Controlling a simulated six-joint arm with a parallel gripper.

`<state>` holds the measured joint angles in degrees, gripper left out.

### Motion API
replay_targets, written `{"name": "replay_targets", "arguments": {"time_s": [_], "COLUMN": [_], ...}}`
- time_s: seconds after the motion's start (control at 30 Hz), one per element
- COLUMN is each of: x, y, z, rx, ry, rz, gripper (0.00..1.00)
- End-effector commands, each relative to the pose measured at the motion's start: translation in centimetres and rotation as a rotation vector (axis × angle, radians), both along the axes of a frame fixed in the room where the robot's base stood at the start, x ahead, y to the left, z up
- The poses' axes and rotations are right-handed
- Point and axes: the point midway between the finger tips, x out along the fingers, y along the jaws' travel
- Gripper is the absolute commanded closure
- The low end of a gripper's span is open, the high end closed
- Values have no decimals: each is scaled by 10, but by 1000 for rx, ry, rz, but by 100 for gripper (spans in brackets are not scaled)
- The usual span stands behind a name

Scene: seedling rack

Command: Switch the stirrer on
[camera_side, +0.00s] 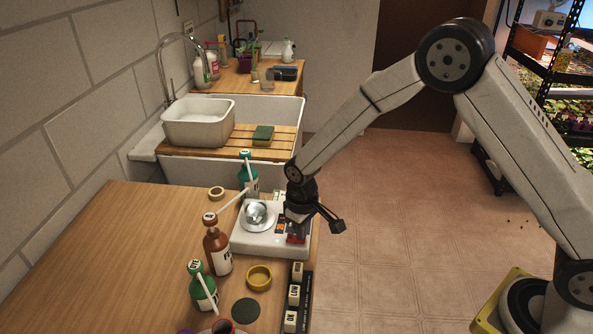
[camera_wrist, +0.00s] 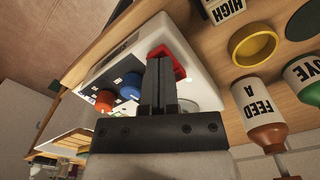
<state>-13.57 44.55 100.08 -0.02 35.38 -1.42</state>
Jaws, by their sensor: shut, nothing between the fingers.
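The stirrer (camera_side: 262,243) is a white box at the right edge of the wooden table, with a metal bowl (camera_side: 256,213) on its round plate. In the wrist view the stirrer (camera_wrist: 130,45) shows a dark panel with a blue knob (camera_wrist: 132,80), an orange-red knob (camera_wrist: 105,99) and a red switch (camera_wrist: 178,62). The red switch also shows in the side view (camera_side: 297,239), just under my gripper. My gripper (camera_wrist: 158,62) is shut and empty. Its fingertips are at the red switch and hide part of it; I cannot tell whether they touch it or which way it is set.
A brown FEED bottle (camera_side: 217,250), green bottles (camera_side: 203,294) and a yellow dish (camera_side: 259,278) stand close by on the table (camera_side: 120,260). Labelled blocks (camera_side: 294,295) line its right edge in front of the stirrer. A sink (camera_side: 285,110) is behind. The floor on the right is open.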

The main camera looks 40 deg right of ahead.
Motion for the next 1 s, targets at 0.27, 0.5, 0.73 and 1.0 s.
{"name": "replay_targets", "arguments": {"time_s": [0.27, 0.5, 0.73, 1.0], "x": [0, 0, 0, 0], "y": [0, 0, 0, 0], "z": [5, 18, 31, 46], "rx": [1, 1, 1, 1], "ry": [-2, -2, -2, -2], "rz": [0, 0, 0, 0], "gripper": [100, 100, 100, 100]}}
